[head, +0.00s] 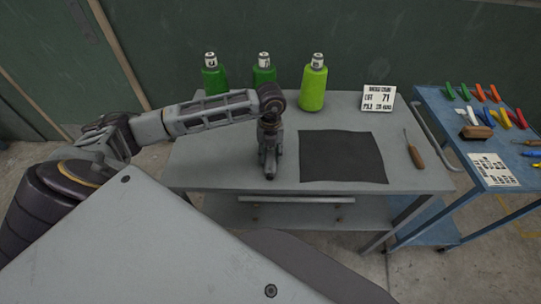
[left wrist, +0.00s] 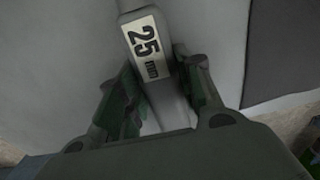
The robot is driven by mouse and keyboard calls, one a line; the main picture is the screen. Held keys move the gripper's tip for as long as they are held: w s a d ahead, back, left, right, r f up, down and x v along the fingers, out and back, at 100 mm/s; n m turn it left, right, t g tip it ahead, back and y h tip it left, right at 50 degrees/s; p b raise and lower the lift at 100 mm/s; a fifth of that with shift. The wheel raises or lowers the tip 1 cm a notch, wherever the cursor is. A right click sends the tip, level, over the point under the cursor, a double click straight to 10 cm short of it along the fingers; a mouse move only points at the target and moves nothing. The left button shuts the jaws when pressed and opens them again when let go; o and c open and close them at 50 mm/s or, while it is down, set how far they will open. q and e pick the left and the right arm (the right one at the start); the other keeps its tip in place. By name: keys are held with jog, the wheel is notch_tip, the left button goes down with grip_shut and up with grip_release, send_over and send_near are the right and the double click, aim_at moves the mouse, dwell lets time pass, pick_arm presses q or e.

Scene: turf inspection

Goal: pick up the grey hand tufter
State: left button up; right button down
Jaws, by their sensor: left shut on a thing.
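The grey hand tufter (left wrist: 166,85) shows in the left wrist view, with a pale label reading "25 mm". It runs from the top edge down between the fingers of my left gripper (left wrist: 163,100), which is shut on it. In the head view my left gripper (head: 269,172) points down at the grey table (head: 225,168), left of the dark mat. There the tufter is hidden or blends with the gripper, and I cannot tell whether it touches the table. My right gripper is not in view.
A dark mat (head: 343,157) lies just right of the gripper. A wooden-handled tool (head: 416,155) lies beyond it. A blue cart (head: 440,128) with several tools stands right.

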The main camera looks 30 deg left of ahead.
aim_at(271, 152)
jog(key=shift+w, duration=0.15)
pick_arm(q)
jog(key=shift+r, duration=0.1)
jog(key=shift+r, duration=0.45)
notch_tip(271, 152, up, 8)
jog(key=shift+r+b, duration=0.15)
jog(key=shift+b, duration=0.25)
jog(key=shift+r, duration=0.35)
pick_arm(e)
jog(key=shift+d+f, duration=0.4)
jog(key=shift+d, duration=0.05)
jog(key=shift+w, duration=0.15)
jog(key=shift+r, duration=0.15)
